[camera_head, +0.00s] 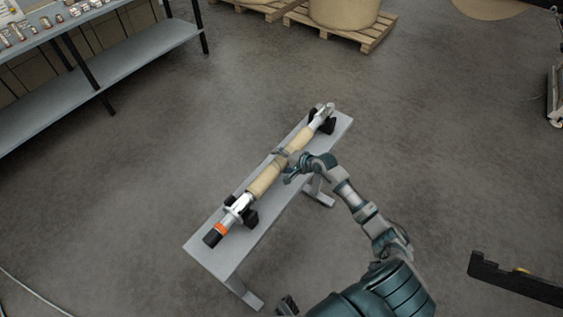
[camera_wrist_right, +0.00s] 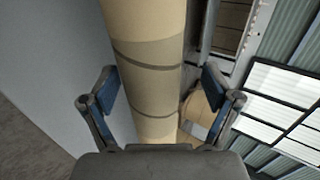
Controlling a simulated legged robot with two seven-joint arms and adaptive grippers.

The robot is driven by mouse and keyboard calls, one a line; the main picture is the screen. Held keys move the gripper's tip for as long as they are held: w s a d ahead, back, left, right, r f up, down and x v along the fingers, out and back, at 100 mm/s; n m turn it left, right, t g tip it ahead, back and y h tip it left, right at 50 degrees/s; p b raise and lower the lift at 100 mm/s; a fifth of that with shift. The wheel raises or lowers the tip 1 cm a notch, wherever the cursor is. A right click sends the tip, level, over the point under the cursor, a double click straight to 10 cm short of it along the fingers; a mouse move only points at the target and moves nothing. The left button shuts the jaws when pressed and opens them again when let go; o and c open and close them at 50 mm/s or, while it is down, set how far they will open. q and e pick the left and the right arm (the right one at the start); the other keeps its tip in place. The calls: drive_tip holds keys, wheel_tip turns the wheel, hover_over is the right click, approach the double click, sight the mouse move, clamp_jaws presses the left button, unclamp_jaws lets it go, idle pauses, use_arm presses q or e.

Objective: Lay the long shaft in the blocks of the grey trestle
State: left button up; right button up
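The long shaft (camera_head: 264,182) has a tan core, metal ends and an orange band with a black tip at its near end. It lies lengthwise over the grey trestle (camera_head: 206,251), its ends at the black blocks, the near one (camera_head: 251,217) and the far one (camera_head: 328,126). I cannot tell whether it is fully seated. My right gripper (camera_head: 284,161) is at the middle of the core. In the right wrist view it is open (camera_wrist_right: 158,95), its blue-padded fingers on either side of the tan core (camera_wrist_right: 148,45), with gaps. A dark part at the bottom edge may be my left gripper (camera_head: 287,305).
A grey workbench (camera_head: 150,50) with small metal parts stands at the upper left. Wooden pallets (camera_head: 345,33) with a large tan roll (camera_head: 343,10) are at the back. A black bar (camera_head: 515,282) is at the lower right. Bare floor surrounds the trestle.

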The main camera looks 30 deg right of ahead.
drive_tip(key=shift+s+f, duration=0.15)
drive_tip(key=shift+f, duration=0.2)
drive_tip(key=v, duration=1.2)
drive_tip(key=shift+r, duration=0.2)
